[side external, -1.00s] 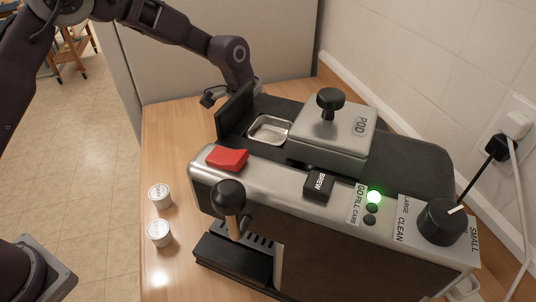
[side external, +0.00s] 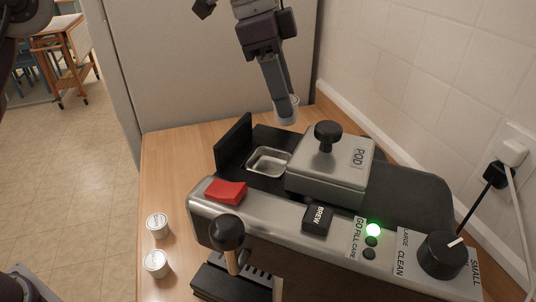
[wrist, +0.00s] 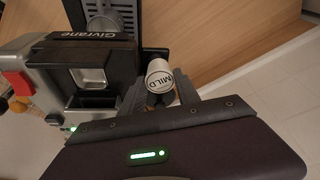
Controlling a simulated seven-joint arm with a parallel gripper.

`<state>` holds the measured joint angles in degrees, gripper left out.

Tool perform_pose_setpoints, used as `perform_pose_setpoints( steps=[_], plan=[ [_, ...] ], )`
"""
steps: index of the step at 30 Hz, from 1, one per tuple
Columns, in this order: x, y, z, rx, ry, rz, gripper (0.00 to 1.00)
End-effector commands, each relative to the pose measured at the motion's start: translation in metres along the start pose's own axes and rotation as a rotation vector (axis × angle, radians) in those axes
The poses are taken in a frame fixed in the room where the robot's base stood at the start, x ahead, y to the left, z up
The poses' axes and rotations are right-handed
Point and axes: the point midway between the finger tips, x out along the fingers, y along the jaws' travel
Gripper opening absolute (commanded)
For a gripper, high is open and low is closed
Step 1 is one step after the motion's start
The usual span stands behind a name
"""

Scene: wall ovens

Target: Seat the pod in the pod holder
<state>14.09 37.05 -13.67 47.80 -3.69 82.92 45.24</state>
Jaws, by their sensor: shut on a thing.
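My gripper (side external: 284,100) is shut on a white pod (side external: 288,109) and holds it in the air above the back of the machine. In the wrist view, the pod (wrist: 160,80) sits between both fingers (wrist: 160,92), with its lid marked MILD facing the camera. A square metal recess (side external: 268,161) lies in the machine's top, and the box marked POD (side external: 333,172), with a black knob, stands beside it. The recess also shows in the wrist view (wrist: 90,76), left of the held pod and apart from it. I cannot tell which part is the pod holder.
Two white pods (side external: 157,226) (side external: 156,263) stand on the wooden counter (side external: 170,160) left of the machine. The machine has a red button (side external: 226,191), a black-knobbed lever (side external: 227,232) and an upright black plate (side external: 233,146). A wall with a plug is at right.

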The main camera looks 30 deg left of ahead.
Motion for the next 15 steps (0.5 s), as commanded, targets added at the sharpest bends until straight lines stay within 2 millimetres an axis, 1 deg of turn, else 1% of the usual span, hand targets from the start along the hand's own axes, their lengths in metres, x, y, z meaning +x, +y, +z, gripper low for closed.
perform_pose_setpoints(
  steps=[1, 2, 3, 6, 9, 12, 15],
  plan=[
    [-0.016, 0.017, -0.011, 0.074, 0.006, 0.017, 0.00],
    [-0.025, 0.028, -0.014, 0.121, 0.003, 0.032, 0.00],
    [-0.037, 0.044, -0.018, 0.187, -0.003, 0.054, 0.00],
    [-0.066, 0.079, -0.020, 0.337, -0.015, 0.103, 0.00],
    [-0.086, 0.102, -0.018, 0.438, -0.024, 0.136, 0.00],
    [-0.092, 0.112, -0.015, 0.482, -0.030, 0.155, 0.00],
    [-0.084, 0.113, -0.011, 0.487, -0.034, 0.160, 0.00]
  ],
)
